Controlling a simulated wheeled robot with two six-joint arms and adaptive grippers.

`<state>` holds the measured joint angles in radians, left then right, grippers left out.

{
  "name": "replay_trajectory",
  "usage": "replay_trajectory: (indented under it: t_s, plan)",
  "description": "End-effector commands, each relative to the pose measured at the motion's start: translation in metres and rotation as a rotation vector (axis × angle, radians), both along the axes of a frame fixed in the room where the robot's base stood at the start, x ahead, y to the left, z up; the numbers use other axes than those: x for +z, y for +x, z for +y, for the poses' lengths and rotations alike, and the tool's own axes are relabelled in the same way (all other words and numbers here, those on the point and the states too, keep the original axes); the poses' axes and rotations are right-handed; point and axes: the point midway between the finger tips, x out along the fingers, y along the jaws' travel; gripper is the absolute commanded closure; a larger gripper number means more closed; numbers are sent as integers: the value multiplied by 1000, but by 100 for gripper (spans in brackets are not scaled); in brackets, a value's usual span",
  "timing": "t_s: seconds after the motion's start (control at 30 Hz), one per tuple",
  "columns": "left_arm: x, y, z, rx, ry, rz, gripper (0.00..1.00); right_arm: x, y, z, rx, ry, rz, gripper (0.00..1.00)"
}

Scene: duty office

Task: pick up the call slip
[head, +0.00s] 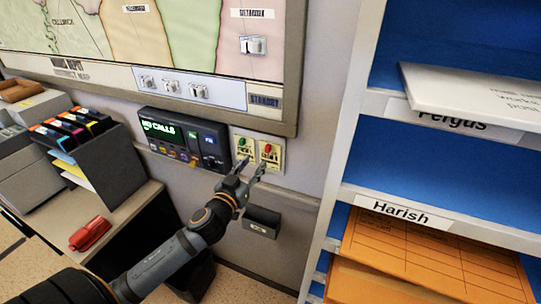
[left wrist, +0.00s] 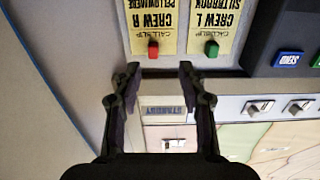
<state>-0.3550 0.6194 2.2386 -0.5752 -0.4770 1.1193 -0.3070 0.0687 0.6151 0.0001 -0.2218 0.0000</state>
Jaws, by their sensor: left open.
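I cannot tell whether the fingertips touch the plate. My right gripper is not in view.
A dark console (head: 183,137) reading NO CALLS is left of the buttons. A small dark wall box (head: 262,221) is below my gripper. Blue shelves (head: 470,150) with orange envelopes (head: 430,250) stand at right. A red stapler-like object (head: 90,233) lies on the desk at left.

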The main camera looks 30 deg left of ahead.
Motion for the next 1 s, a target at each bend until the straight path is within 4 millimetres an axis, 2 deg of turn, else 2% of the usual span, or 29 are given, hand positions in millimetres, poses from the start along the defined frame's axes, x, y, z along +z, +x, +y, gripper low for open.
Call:
replay_trajectory:
  t_s: [0.1,0.3,0.37,0.53,0.7,0.97,1.0]
  plan:
    - [3,13,0,1,-5,-1,58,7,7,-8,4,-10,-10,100]
    - [2,18,0,-3,-1,-1,58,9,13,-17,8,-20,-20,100]
    - [4,21,-1,-1,-3,-1,58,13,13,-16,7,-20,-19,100]
    - [10,44,-5,1,-10,-2,58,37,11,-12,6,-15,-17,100]
    - [5,66,-5,-1,-2,0,58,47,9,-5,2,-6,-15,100]
    - [1,70,-5,-3,0,0,58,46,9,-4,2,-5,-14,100]
    - [1,70,-5,-3,0,0,63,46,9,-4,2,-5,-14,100]
